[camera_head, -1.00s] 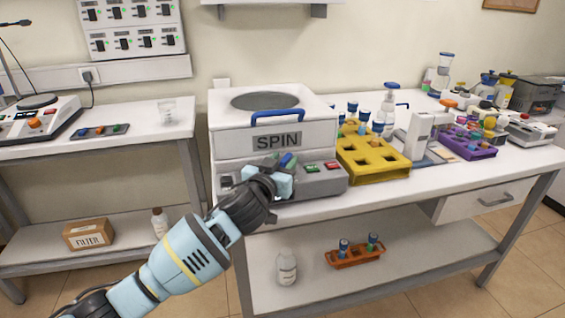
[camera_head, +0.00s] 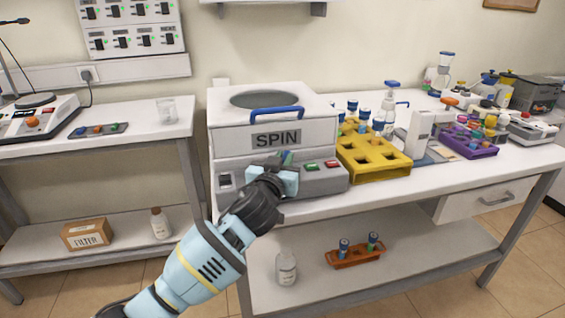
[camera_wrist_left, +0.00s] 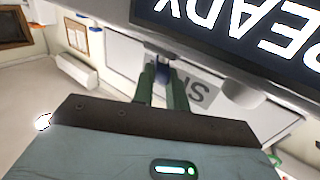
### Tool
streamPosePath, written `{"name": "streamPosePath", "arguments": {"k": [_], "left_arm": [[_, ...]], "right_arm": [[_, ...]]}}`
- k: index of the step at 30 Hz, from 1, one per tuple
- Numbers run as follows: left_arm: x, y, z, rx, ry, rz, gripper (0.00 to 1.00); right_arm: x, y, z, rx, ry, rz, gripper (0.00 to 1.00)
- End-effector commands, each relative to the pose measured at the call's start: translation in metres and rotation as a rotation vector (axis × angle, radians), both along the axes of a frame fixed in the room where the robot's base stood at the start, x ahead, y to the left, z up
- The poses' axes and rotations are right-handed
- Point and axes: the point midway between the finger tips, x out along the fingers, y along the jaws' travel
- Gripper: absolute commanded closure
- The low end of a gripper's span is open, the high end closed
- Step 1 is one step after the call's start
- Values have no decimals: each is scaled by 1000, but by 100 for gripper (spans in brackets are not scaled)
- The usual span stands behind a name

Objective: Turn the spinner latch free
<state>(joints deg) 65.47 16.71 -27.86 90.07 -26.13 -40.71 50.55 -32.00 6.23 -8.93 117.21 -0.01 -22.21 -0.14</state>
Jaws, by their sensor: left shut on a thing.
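The spinner (camera_head: 230,137) is a white box marked SPIN, with a blue lid handle (camera_head: 277,113) and a grey lower front. Its lid looks closed. My left gripper (camera_head: 284,161) is at the spinner's front, just below the SPIN label. In the left wrist view, its green fingers (camera_wrist_left: 163,88) are shut on a small blue part, the latch (camera_wrist_left: 160,90), beside the label. The fingers hide most of the latch, so its exact angle cannot be told. My right gripper is out of view.
A dark display reading READY (camera_wrist_left: 235,25) is close to my fingers. Green and red buttons (camera_head: 321,166) sit right of the gripper on the spinner's front. A yellow rack (camera_head: 372,160) stands close on the right. An orange rack (camera_head: 355,257) is on the lower shelf.

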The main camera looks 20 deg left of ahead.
Motion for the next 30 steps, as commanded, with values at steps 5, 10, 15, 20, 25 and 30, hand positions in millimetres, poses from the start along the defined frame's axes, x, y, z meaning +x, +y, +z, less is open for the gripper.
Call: {"name": "streamPosePath", "arguments": {"k": [5,10,15,20,25,30], "left_arm": [[0,-6,-6,-9,5,121,100],[2,-9,-7,-6,7,244,100],[3,-10,-7,-4,7,356,100],[4,-12,-6,-1,6,442,100],[4,-12,-4,0,4,503,100],[4,-12,-3,1,5,533,100]], "right_arm": [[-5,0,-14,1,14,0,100],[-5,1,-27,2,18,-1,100],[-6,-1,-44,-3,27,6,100],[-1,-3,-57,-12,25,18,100],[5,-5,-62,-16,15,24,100],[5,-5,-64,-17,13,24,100]]}}
